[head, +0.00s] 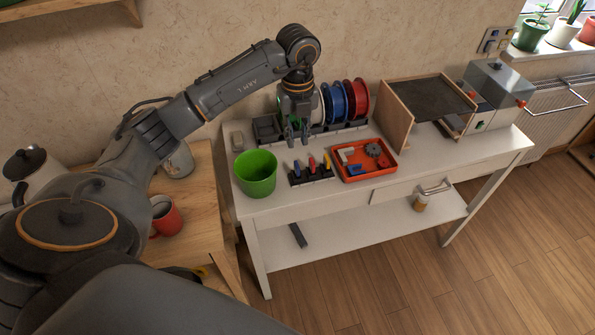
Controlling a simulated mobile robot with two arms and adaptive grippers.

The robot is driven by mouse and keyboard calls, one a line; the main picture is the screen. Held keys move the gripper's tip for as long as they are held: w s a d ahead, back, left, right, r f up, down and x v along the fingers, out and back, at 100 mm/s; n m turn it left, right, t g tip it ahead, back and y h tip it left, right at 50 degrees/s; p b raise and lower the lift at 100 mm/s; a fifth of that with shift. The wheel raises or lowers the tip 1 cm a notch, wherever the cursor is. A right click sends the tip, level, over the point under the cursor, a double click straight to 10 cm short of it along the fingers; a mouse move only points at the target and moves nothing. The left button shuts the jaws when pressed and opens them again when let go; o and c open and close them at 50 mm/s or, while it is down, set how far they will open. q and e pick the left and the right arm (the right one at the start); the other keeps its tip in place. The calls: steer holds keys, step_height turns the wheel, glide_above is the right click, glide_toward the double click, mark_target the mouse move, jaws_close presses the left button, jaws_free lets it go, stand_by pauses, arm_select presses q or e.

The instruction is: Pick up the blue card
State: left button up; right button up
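I cannot make out a clear blue card. Small blue things show on the white table (345,199): a blue upright piece (327,161) in a black rack beside red and yellow ones, and a blue piece (355,169) in the orange tray (367,177). My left gripper (298,139) points down over the back of the table, above and behind the black rack (311,176). Its two fingers are apart with nothing seen between them. It partly hides a dark divided holder (266,131) at the wall. My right gripper is out of view.
A green bucket (256,174) stands left of the rack. White, blue (336,102) and red (356,98) spools stand right of my gripper. A wooden stand (396,126) and a grey machine (497,95) are farther right. A red mug (166,216) stands on the wooden table.

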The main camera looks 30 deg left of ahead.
mark_target(297, 164)
arm_select(q)
step_height(297, 164, down, 7)
steer(key=shift+r+p, duration=0.2)
steer(key=shift+p, duration=0.15)
steer(key=shift+w+a+f+p, duration=0.15)
steer(key=shift+f+p, duration=0.25)
steer(key=shift+f, duration=0.95)
steer(key=shift+w+a+f+p, duration=0.1)
steer(key=shift+f+p, duration=0.25)
steer(key=shift+f, duration=1)
jaws_close()
